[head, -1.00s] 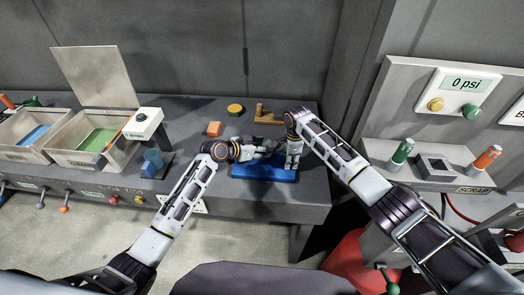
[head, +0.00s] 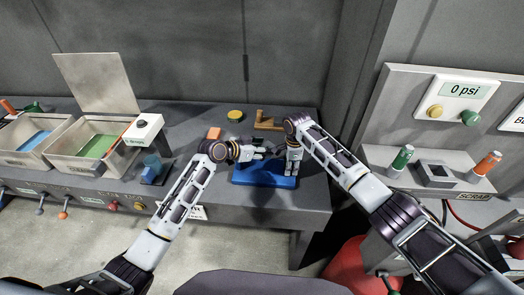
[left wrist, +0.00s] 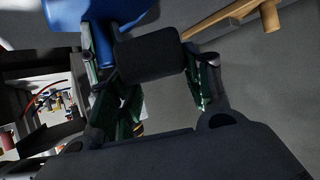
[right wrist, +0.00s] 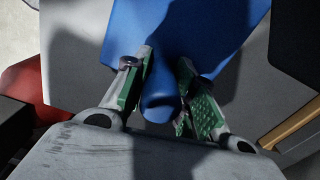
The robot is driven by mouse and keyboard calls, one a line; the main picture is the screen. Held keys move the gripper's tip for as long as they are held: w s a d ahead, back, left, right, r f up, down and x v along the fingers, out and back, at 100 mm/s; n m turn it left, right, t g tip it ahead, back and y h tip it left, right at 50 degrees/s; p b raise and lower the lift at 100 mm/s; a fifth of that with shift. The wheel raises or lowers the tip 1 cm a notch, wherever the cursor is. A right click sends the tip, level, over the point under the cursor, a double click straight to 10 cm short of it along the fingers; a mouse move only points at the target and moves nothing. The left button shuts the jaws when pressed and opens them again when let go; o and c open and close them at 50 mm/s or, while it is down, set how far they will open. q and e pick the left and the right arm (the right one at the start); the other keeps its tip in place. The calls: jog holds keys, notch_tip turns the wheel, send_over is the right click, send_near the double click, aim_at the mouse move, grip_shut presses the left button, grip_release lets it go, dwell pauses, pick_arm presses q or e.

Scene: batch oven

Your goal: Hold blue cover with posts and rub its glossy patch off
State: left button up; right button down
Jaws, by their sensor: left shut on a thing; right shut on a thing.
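The blue cover (head: 262,181) lies on the grey bench in the head view, and part of it shows in the left wrist view (left wrist: 75,12). My right gripper (head: 292,168) points down at the cover's right side. In the right wrist view its fingers are shut on a blue post (right wrist: 160,104) of the cover (right wrist: 200,30). My left gripper (head: 262,150) is shut on a dark block (left wrist: 150,54), over the cover's far edge in the head view. I cannot tell if the block touches the cover. I cannot make out the glossy patch.
A brown bracket (head: 268,124), a yellow disc (head: 235,115) and an orange block (head: 214,133) lie behind the grippers. Bins (head: 68,159) and a blue fixture (head: 154,169) stand left. A panel with a gauge (head: 460,92) stands right.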

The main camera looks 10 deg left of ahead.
dwell(0.4)
dwell(0.3)
jog(key=c, duration=1.1)
grip_release()
jog(key=shift+r, duration=0.15)
notch_tip(320, 180, up, 12)
jog(key=shift+f, duration=0.15)
jog(key=shift+a+f, duration=0.1)
